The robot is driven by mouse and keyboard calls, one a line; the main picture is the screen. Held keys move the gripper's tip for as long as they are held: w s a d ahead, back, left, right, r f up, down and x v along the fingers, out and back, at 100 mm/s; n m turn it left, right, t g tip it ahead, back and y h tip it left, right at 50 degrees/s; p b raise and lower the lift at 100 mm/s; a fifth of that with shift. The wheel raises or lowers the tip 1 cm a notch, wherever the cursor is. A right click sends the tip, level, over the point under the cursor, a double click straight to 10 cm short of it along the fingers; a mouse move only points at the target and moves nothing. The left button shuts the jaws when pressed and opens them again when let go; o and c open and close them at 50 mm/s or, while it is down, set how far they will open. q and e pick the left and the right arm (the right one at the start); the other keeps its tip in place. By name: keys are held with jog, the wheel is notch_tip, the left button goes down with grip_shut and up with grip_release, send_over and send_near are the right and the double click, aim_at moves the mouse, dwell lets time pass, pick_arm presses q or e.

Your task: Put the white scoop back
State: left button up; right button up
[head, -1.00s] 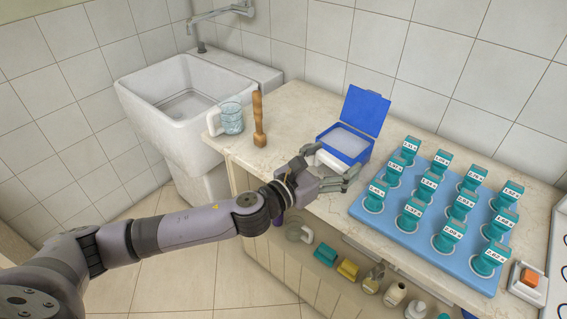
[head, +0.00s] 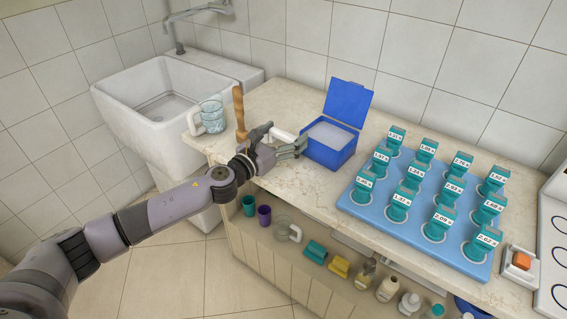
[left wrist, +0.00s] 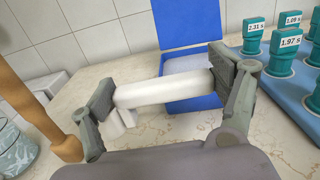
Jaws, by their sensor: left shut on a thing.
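My left gripper (head: 284,141) is shut on the white scoop (head: 283,135), left of the open blue box (head: 330,152). In the left wrist view the scoop (left wrist: 160,92) spans the gap between the two fingertips (left wrist: 160,95), with a short white part hanging down near the left finger. The blue box, its lid standing up at the back, holds white powder (head: 331,134) and shows behind the scoop in the left wrist view (left wrist: 194,103). The scoop looks apart from the box. My right gripper is not in view.
A wooden pestle (head: 239,108) stands close behind my left gripper, and a glass mug (head: 212,118) is farther left by the sink (head: 165,95). A blue tray (head: 354,210) of teal timers is on the right. A lower shelf holds cups and bottles.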

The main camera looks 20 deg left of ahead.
pick_arm(q)
notch_tip(320, 180, down, 8)
jog(key=b, duration=0.3)
jog(key=shift+r, duration=0.1)
jog(key=o, duration=1.4)
jog(key=shift+c, duration=0.2)
jog(key=shift+r, duration=0.1)
jog(key=b+v, duration=0.1)
jog(key=v, duration=1.1)
jog(key=shift+b, duration=0.35)
